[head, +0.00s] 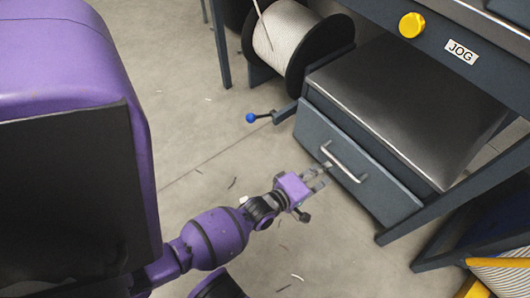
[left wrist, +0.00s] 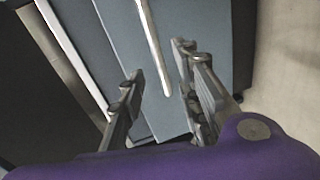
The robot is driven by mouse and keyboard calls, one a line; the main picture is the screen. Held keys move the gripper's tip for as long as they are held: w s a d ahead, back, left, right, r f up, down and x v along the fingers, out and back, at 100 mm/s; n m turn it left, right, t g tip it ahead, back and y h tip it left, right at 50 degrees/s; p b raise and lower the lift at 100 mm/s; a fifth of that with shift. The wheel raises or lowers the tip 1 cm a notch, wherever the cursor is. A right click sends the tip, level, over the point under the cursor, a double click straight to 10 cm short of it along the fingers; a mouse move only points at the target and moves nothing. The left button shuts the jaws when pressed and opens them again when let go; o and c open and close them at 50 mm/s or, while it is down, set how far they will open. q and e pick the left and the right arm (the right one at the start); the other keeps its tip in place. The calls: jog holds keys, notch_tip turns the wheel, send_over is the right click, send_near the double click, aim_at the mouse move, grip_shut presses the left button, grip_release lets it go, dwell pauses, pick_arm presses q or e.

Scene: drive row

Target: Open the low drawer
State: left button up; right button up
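The low drawer has a grey-blue front (head: 378,182) under a dark steel-topped cabinet. It looks shut or nearly so. Its pale bar handle (head: 345,162) is on the front. The handle also shows in the left wrist view (left wrist: 154,48). My left gripper (head: 321,176) is just in front of the drawer, close to the near-left end of the handle. In the left wrist view its two fingers (left wrist: 160,88) are apart, with the handle's end showing in the gap between them. I cannot tell whether they touch it. My right gripper is not in view.
A blue-knobbed lever (head: 252,118) sticks out left of the drawer. A cable spool (head: 285,38) stands behind it. A bench with a yellow knob (head: 411,25) and JOG label is above, its leg right of the drawer. A yellow-edged spool (head: 500,268) is lower right. Floor before the drawer is mostly clear.

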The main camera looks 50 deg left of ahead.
aim_at(335, 162)
pick_arm(q)
jog(key=shift+n, duration=0.3)
jog(key=b+x, duration=0.3)
jog(key=x, duration=0.4)
jog(key=shift+w, duration=0.4)
jog(key=shift+c, duration=0.2)
grip_shut()
